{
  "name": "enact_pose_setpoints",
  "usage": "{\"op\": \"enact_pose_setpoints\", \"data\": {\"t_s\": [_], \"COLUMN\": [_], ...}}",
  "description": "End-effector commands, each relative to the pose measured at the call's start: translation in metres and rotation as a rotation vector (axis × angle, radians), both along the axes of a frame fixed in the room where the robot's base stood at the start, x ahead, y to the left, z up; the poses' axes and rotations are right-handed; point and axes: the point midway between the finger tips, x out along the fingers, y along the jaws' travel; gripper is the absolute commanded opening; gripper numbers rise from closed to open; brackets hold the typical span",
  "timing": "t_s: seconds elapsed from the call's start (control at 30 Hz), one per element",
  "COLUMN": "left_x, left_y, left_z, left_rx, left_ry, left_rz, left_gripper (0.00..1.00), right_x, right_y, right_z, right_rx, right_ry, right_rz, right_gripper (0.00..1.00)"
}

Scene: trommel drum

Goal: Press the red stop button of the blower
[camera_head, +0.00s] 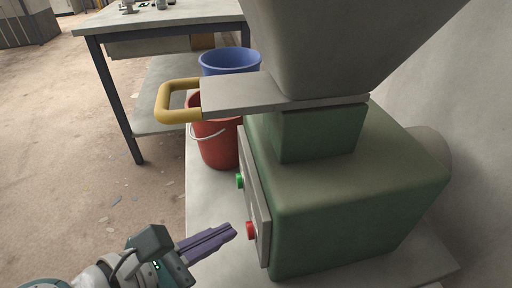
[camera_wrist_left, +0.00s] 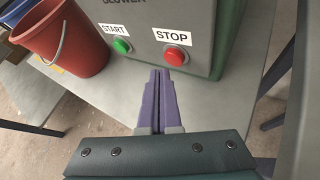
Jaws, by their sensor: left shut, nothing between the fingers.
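The blower (camera_head: 340,200) is a green box with a grey control panel on its left side. Its red stop button (camera_head: 250,230) sits low on the panel, with the green start button (camera_head: 239,181) farther back. In the left wrist view the red button (camera_wrist_left: 175,56) is under a STOP label (camera_wrist_left: 171,36), and the green button (camera_wrist_left: 122,46) is under START. My left gripper (camera_head: 232,232) is shut and empty, its purple fingers pointing at the red button from just short of it. In the wrist view the fingertips (camera_wrist_left: 160,73) appear slightly below and left of it. Contact is not evident. My right gripper is not in view.
A grey hopper (camera_head: 345,40) and a yellow-handled slide plate (camera_head: 240,95) are above the blower. A red bucket (camera_head: 217,145) and a blue bucket (camera_head: 229,60) stand behind the panel. A worktable (camera_head: 160,18) is at the back. Open floor lies left.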

Motion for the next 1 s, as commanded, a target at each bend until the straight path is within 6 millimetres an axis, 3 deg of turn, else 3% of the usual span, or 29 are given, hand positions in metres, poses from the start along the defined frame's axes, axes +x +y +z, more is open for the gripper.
{"op": "enact_pose_setpoints", "data": {"t_s": [0.27, 0.7, 1.0], "left_x": [0.0, -0.012, -0.014], "left_y": [0.001, 0.041, 0.049], "left_z": [0.0, -0.001, 0.0], "left_rx": [0.0, 0.002, 0.0], "left_ry": [0.001, 0.002, 0.001], "left_rz": [0.001, 0.001, 0.001], "left_gripper": [0.0, 0.0, 0.0], "right_x": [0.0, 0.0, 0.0], "right_y": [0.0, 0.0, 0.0], "right_z": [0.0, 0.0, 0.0], "right_rx": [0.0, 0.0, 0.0], "right_ry": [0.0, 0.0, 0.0], "right_rz": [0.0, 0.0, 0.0], "right_gripper": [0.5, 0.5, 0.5]}}
